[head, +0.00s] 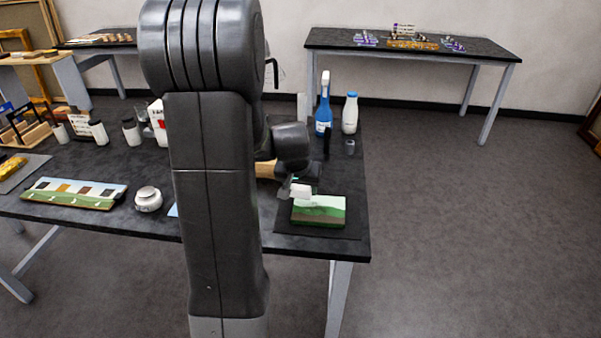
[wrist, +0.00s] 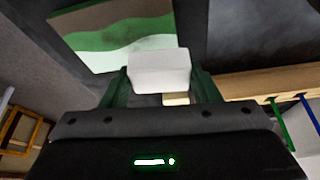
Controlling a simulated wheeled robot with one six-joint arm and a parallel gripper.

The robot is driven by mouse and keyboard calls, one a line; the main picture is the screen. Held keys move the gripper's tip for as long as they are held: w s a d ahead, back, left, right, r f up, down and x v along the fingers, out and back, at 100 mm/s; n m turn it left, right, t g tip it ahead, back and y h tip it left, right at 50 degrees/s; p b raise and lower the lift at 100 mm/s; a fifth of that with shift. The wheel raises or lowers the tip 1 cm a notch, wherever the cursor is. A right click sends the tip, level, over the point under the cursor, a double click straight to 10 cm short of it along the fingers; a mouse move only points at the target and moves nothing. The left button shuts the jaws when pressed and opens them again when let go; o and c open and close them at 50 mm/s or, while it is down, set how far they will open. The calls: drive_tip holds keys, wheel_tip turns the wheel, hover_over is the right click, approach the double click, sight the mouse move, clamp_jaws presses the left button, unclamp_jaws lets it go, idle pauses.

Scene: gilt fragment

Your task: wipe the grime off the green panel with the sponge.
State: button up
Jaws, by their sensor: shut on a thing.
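The green panel (head: 319,211) lies flat on a dark mat (head: 285,222) at the right end of the dark table. It shows a pale band, a green band and a dark brown band along one edge. It also shows at the top of the wrist view (wrist: 112,40). My gripper (head: 298,191) is at the panel's left far corner. It is shut on a white sponge (wrist: 159,70), held between its two green fingers in the wrist view. I cannot tell whether the sponge touches the panel. My arm hides part of the table.
A blue spray bottle (head: 323,115) and a white bottle (head: 350,114) stand behind the panel. A wooden piece (head: 265,170) is behind my gripper. Floor right of the table is clear.

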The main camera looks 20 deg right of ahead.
drive_tip(key=shift+r+p, duration=1)
drive_tip(key=shift+r, duration=0.9)
